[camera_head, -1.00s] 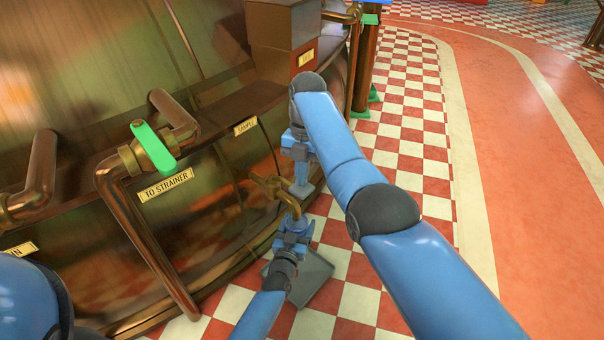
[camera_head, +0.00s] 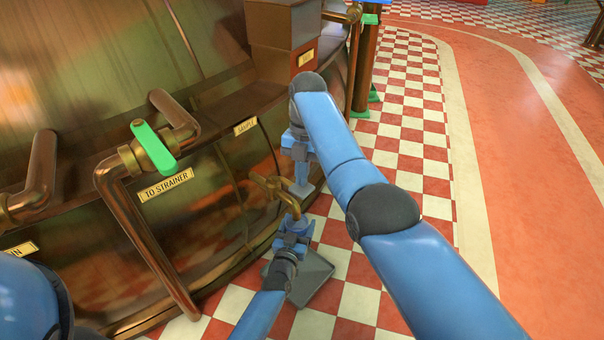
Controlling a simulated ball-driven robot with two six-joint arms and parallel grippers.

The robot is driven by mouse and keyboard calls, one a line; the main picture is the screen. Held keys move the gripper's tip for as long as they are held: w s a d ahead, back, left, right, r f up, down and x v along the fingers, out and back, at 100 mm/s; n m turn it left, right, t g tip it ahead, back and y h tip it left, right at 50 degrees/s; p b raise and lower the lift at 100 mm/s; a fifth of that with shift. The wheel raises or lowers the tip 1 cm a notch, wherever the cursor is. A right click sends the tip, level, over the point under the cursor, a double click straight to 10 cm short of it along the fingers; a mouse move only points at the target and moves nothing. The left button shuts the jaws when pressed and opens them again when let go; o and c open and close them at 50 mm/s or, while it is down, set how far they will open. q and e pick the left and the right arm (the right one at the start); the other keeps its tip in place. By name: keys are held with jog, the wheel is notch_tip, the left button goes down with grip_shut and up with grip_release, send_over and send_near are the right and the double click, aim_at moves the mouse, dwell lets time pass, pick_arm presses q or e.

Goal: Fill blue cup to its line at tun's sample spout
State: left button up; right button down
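The brass sample spout (camera_head: 291,202) curves out of the copper tun (camera_head: 225,205), below a label reading SAMPLE (camera_head: 245,126). Its small handle (camera_head: 262,184) is at the tun wall. My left gripper (camera_head: 294,234) is right under the spout's mouth and seems shut on the blue cup (camera_head: 299,222). The cup shows only as a small blue shape among the blue fingers. Its line and any liquid in it cannot be seen. My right gripper (camera_head: 302,180) points down just right of the spout handle, apart from the cup. Its fingers overlap, so its opening cannot be told.
A grey tray (camera_head: 318,283) lies on the checkered floor below the spout. A pipe with a green-handled valve (camera_head: 154,147), marked TO STRAINER, stands out at left. A copper box (camera_head: 285,35) sits above. The floor at right is clear.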

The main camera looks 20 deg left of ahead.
jog(key=shift+f, duration=0.1)
dwell(0.3)
jog(key=shift+f, duration=1.2)
dwell(1.6)
